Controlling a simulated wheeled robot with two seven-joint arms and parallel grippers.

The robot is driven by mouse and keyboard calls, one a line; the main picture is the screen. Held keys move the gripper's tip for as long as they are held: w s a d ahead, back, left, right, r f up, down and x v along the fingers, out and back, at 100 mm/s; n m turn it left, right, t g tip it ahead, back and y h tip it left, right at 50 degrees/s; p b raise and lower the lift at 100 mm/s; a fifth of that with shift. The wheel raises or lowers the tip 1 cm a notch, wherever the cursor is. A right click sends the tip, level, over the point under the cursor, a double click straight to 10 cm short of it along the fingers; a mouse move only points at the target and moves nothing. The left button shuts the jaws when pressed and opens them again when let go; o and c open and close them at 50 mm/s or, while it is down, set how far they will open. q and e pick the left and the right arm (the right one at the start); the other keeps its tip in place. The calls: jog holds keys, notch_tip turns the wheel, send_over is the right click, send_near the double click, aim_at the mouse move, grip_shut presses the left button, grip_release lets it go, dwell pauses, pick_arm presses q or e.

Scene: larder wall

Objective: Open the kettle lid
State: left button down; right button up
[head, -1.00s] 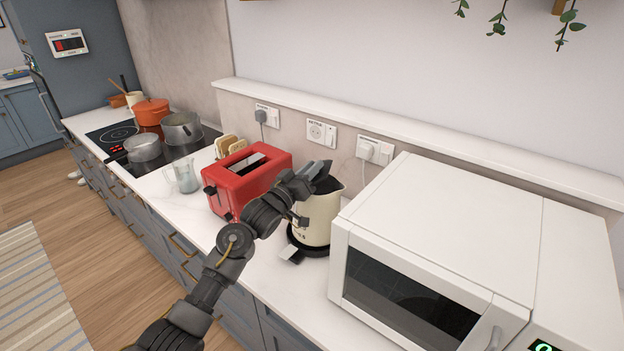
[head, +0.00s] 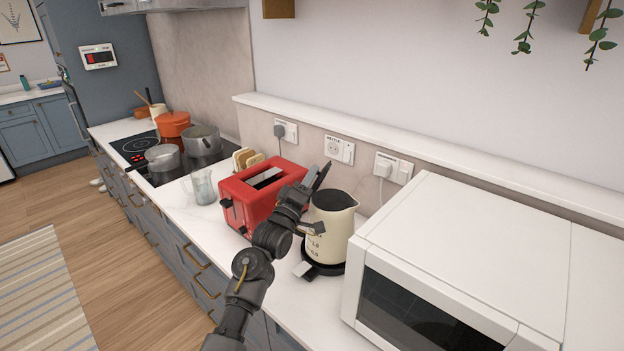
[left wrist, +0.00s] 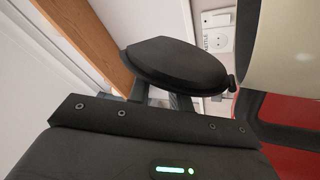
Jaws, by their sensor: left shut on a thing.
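The cream kettle (head: 330,228) stands on its black base on the counter, between the red toaster and the microwave. Its dark lid (head: 322,174) is swung up steeply at the left side of the rim, and the kettle's mouth shows open. My left gripper (head: 309,189) is at the lid, on the kettle's left, shut on it. In the left wrist view the black lid (left wrist: 175,62) lies just beyond my gripper (left wrist: 160,97), and part of the cream kettle (left wrist: 280,45) shows at the upper right. The fingertips are partly hidden. My right gripper is not in view.
The red toaster (head: 262,192) is close to my left arm, on its left. The white microwave (head: 465,255) stands close on the kettle's right. A glass jug (head: 202,187) and pots on the hob are farther left. Wall sockets are behind.

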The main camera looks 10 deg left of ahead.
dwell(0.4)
pick_arm(q)
jog(key=c, duration=1.3)
grip_release()
jog(key=shift+w, duration=0.1)
jog(key=shift+s+a+f, duration=0.15)
jog(key=shift+s+f, duration=0.15)
jog(key=shift+s, duration=0.05)
jog(key=b+v, duration=0.3)
jog(key=v, duration=0.7)
jog(key=shift+r, duration=0.1)
